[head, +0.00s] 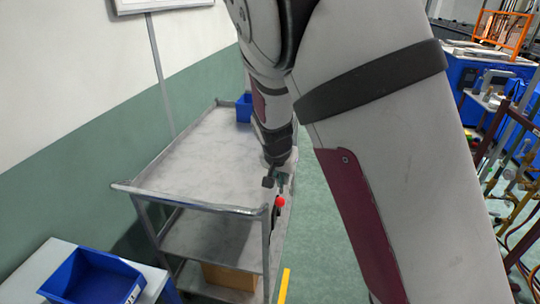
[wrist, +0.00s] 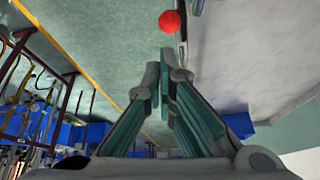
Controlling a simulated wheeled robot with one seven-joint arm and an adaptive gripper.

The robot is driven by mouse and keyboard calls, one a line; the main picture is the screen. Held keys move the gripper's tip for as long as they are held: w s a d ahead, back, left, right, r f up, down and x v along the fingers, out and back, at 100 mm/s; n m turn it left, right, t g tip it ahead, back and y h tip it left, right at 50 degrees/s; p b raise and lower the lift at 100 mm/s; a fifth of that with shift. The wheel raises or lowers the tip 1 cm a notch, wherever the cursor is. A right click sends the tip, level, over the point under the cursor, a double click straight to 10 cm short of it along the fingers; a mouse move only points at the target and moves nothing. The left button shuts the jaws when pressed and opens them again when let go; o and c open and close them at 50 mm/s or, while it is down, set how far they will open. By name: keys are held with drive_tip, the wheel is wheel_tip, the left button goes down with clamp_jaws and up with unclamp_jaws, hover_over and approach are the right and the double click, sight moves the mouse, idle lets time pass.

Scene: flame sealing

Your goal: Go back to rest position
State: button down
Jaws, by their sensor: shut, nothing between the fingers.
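My gripper (head: 277,184) is at the right edge of the grey metal cart (head: 202,150), near its front corner. In the wrist view its two green-grey fingers (wrist: 165,70) are together with nothing between them. A red ball (head: 280,201) shows just below the fingertips in the head view. It also shows in the wrist view (wrist: 170,21), ahead of the tips and apart from them in the picture. I cannot tell what the ball is attached to. My arm covers much of the head view's centre and right.
A blue bin (head: 244,106) stands at the cart's far end. Another blue bin (head: 95,280) sits on a white surface at lower left. A cardboard box (head: 230,276) is on the cart's lower shelf. Pipes and racks (head: 510,150) stand at right. Green floor (head: 312,215) is open beside the cart.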

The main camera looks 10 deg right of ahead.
drive_tip(key=s+d+r+n+y, duration=0.3)
drive_tip(key=s+r, duration=1.1)
drive_tip(key=s+r+n, duration=0.1)
drive_tip(key=s+r, duration=0.1)
drive_tip(key=s, duration=0.6)
drive_tip(key=s+d+r+n+t+b, duration=0.1)
drive_tip(key=s+r+n, duration=0.1)
drive_tip(key=s, duration=0.5)
drive_tip(key=shift+s+d+r, duration=0.25)
drive_tip(key=shift+s+r, duration=0.1)
drive_tip(key=shift+s, duration=0.05)
